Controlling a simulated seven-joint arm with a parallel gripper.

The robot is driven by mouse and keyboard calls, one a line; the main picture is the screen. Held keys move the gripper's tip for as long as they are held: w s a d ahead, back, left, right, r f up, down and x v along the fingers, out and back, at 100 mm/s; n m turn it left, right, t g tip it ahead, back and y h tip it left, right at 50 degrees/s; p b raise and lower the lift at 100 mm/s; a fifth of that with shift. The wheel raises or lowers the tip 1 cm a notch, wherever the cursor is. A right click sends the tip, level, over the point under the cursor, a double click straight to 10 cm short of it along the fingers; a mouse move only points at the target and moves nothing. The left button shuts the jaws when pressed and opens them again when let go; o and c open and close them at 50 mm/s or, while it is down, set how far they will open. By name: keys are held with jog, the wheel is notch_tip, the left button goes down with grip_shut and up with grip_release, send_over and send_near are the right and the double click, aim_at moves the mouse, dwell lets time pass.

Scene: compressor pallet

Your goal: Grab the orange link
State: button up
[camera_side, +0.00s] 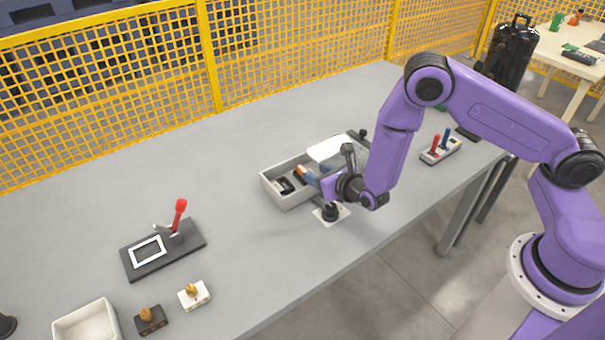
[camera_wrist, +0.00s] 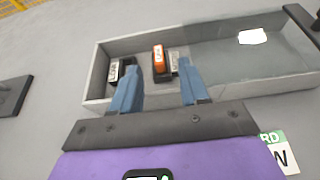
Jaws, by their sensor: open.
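The orange link (camera_wrist: 158,58) is a small block with an orange top and a dark, labelled lower part. It stands inside a grey open tray (camera_wrist: 92,82) and shows as a bit of orange in the side view (camera_side: 300,172). My gripper (camera_wrist: 158,76) is open, with its two blue fingers apart. In the wrist view the link appears between the fingertips, a little beyond them. The fingers look empty, and I cannot tell how far above the link they are. In the side view my gripper (camera_side: 309,175) is over the tray and partly hides it.
A dark link with a pale label (camera_wrist: 114,70) stands left of the orange one; another pale piece is partly behind the right finger. A clear cover (camera_wrist: 250,60) lies over the tray's right part. A lever fixture (camera_side: 165,250) stands on the table (camera_side: 120,180) at left.

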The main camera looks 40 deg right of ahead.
jog(key=shift+f+x, duration=0.25)
jog(key=shift+x, duration=1.95)
jog(key=shift+s+a, duration=0.1)
jog(key=shift+a, duration=0.05)
grip_shut()
